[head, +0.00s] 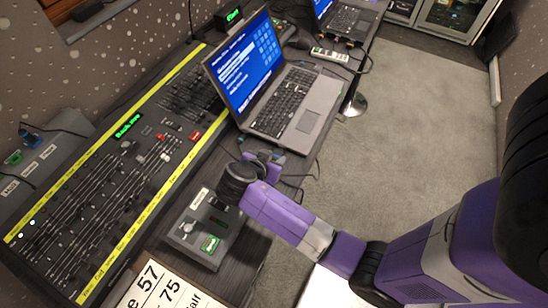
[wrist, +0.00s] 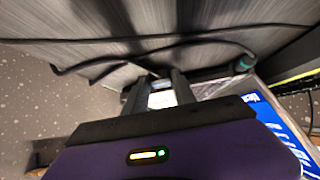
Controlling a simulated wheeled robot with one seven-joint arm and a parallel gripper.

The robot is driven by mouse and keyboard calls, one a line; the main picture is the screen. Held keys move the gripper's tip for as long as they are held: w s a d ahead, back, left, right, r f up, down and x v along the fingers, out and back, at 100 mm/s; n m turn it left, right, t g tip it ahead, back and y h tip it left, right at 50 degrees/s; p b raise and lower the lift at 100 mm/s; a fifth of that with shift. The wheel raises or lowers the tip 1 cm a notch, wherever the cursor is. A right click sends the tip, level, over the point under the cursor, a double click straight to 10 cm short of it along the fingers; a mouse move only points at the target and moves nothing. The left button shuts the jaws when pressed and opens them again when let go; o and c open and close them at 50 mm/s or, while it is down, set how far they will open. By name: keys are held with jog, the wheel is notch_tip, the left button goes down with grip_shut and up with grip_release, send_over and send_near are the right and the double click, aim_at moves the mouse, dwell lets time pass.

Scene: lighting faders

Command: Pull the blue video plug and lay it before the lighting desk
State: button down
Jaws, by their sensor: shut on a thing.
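My gripper (head: 264,167) is beside the front corner of the near laptop (head: 303,103), low over the table. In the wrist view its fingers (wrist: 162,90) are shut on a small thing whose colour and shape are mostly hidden. From its place at the laptop's side it looks like the blue video plug, but I cannot be sure. A dark cable (wrist: 140,40) runs behind the fingers to a green plug (wrist: 243,63) near the laptop. The lighting desk (head: 128,150), with yellow edge strips and rows of faders, lies left of my gripper.
A small grey box (head: 203,228) with a green label stands in front of the desk. A labelled box (head: 45,155) with a blue connector (head: 30,136) and a green one stands at the far left. A printed sheet (head: 158,290) lies at the near edge. The floor at right is open.

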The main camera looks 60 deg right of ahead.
jog(key=shift+a, duration=0.2)
jog(key=shift+a, duration=2.15)
